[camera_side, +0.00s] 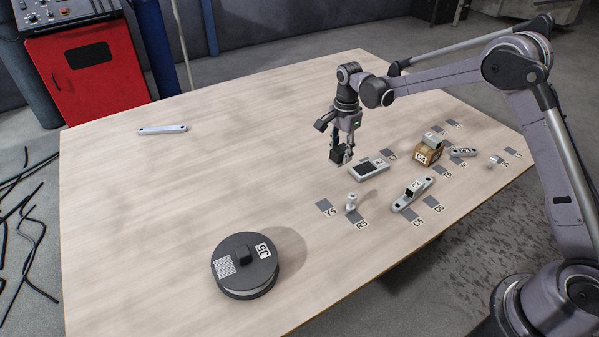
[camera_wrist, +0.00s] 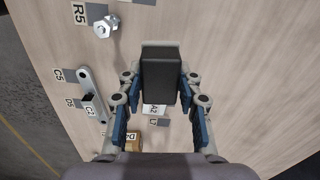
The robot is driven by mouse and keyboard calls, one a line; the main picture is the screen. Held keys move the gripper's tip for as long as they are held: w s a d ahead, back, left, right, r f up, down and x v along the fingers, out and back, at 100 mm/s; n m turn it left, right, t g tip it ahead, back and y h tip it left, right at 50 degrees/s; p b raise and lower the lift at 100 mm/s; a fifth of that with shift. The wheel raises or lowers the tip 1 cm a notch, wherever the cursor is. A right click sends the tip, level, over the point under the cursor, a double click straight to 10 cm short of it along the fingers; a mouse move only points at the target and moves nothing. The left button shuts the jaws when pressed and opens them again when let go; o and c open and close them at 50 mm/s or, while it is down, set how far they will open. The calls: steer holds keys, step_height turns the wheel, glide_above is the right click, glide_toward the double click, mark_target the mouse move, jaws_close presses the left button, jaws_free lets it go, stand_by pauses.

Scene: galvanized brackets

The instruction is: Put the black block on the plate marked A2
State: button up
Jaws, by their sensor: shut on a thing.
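My gripper (camera_side: 343,147) is shut on a black block (camera_side: 337,155), which it holds upright between the fingers. In the wrist view the gripper's blue pads (camera_wrist: 160,92) are on both sides of the block (camera_wrist: 159,78). The plate marked A2 (camera_side: 368,171) is a small grey plate with a dark top area. In the side view it is just right of and below the block. In the wrist view the block covers most of the plate; its A2 label (camera_wrist: 153,110) and far edge (camera_wrist: 160,43) show. The block seems to be above the surface; the exact gap is unclear.
A round dark J5 container (camera_side: 245,272) stands at front. A bracket (camera_side: 163,129) lies far left; the middle is clear.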

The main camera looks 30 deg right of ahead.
steer(key=s+d+r+m, duration=0.1)
steer(key=s+d, duration=0.3)
steer(key=d, duration=0.7)
steer(key=s+d+r, duration=0.1)
steer(key=s+d, duration=0.2)
steer(key=d, duration=0.8)
glide_above(370, 166)
step_height(370, 166, down, 8)
steer(key=shift+r, duration=0.25)
steer(key=shift+f, duration=1.95)
steer(key=shift+f, duration=0.15)
steer(key=o, duration=1.2)
steer(key=shift+c, duration=0.2)
